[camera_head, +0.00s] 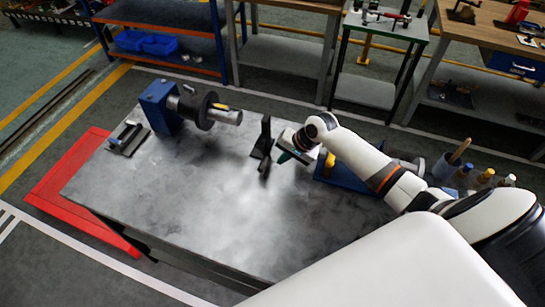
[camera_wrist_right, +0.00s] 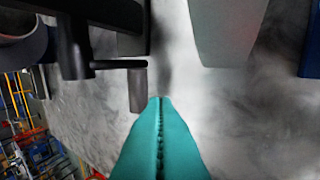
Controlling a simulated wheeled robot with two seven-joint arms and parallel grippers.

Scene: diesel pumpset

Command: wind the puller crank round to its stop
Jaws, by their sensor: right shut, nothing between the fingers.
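The puller crank shows in the wrist view as a dark hub (camera_wrist_right: 73,45), a thin bar and a grey hanging handle (camera_wrist_right: 138,90). My right gripper's teal fingers (camera_wrist_right: 160,104) are shut with nothing between them. Their tips are just below and right of the handle; I cannot tell whether they touch it. In the head view the right gripper (camera_head: 284,157) is low over the table, just right of a black upright piece (camera_head: 265,137). The crank is not clear in that view. My left gripper is not in view.
On the grey table (camera_head: 210,195), a blue block (camera_head: 159,105) carries a shaft with a dark disc (camera_head: 204,110) at the left. Another blue part (camera_head: 345,178) stands under my right arm. Bottles and a cup (camera_head: 447,167) stand at the right. The table's front middle is clear.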

